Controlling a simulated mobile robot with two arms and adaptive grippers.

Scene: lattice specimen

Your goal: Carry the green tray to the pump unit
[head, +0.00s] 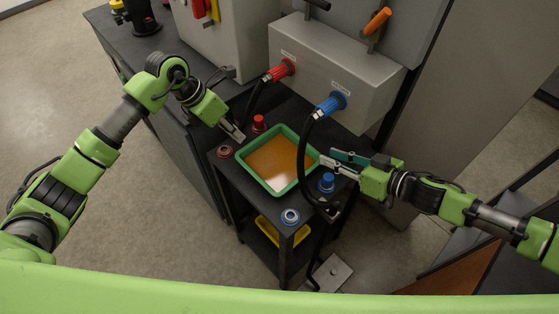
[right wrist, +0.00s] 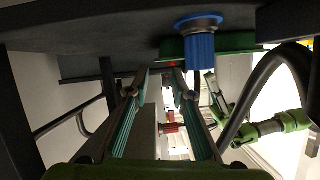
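The green tray (head: 297,190) holds a shallow orange liquid and sits on top of a small black cart (head: 262,205). The pump unit (head: 312,66) is a grey box behind the cart, with a red coupling (head: 281,70) and a blue coupling (head: 332,103). My left gripper (head: 238,134) is beside the tray's back left side, apart from it; its finger gap is unclear. My right gripper (head: 327,162) is at the tray's right rim, and I cannot tell if it touches. The right wrist view shows its fingers (right wrist: 157,80) apart, with the tray (right wrist: 235,42) just beyond.
Black hoses hang from both couplings, one passing close to my right gripper. A yellow tray (head: 268,231) is on the lower shelf. Floor at left is clear.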

